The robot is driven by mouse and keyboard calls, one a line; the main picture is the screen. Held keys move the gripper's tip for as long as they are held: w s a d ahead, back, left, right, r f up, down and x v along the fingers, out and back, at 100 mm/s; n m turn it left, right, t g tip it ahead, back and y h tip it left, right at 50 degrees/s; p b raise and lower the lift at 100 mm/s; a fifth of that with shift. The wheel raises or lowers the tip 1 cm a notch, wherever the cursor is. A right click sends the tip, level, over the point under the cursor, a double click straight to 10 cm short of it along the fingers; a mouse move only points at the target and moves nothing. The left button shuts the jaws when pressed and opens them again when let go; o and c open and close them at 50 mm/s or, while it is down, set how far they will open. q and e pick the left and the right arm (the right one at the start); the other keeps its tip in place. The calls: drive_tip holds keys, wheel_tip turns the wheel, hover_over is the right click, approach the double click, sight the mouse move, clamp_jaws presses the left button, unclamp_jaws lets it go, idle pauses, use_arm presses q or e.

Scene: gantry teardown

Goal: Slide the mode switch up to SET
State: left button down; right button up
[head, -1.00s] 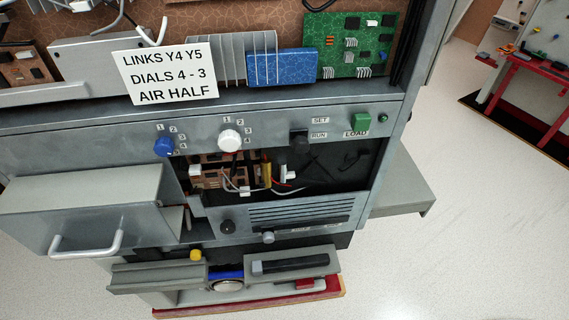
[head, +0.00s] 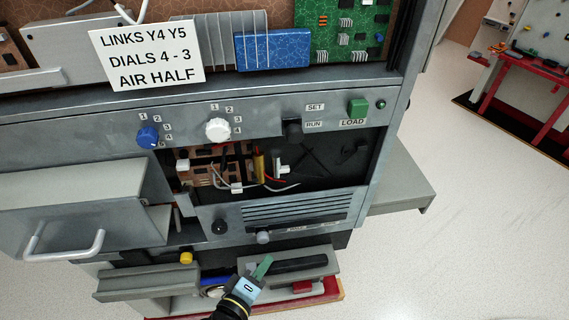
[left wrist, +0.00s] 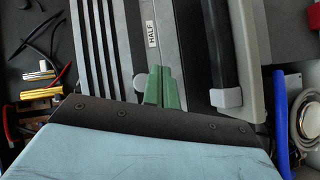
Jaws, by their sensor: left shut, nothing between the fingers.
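The mode switch (head: 293,129) is a small black knob on the grey control panel (head: 262,124). It sits left of the SET label (head: 315,107) and RUN label (head: 314,124), about level with RUN. My left gripper (head: 264,266) has green fingers, closed together and empty. In the head view it is well below the switch, over the lower tray. In the left wrist view my left gripper (left wrist: 164,86) is beside a round grey knob (left wrist: 139,82) near the HALF label (left wrist: 151,33); contact cannot be told. The mode switch is not visible there. My right gripper is out of view.
A blue dial (head: 148,137) and white dial (head: 217,129) are left of the switch; a green LOAD button (head: 357,108) is right of it. Below is an open bay with wires (head: 245,175). An open drawer (head: 75,205) juts out at left. A tray (head: 320,262) holds a black-handled item.

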sight(294, 132)
use_arm(q)
wheel_tip(294, 132, up, 19)
drive_tip(key=s+d+n+t+y+b, duration=0.1)
drive_tip(key=s+n+t, duration=0.1)
drive_tip(key=n+t, duration=0.9)
drive_tip(key=n, duration=0.5)
drive_tip(key=shift+d+f+n, duration=0.15)
drive_tip(key=shift+n, duration=0.25)
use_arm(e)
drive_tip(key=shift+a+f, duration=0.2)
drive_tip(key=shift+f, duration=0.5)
use_arm(q)
drive_tip(key=shift+w, duration=0.1)
drive_tip(key=r+p+x, duration=0.1)
drive_tip(key=x, duration=0.5)
drive_tip(key=s+d+p+x, duration=0.1)
drive_tip(key=p+x, duration=0.1)
drive_tip(key=x, duration=0.4)
drive_tip(key=shift+r, duration=0.6)
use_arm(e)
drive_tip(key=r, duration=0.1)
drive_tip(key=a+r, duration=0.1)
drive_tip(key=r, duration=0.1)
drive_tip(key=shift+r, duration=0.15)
use_arm(q)
drive_tip(key=shift+d, duration=0.1)
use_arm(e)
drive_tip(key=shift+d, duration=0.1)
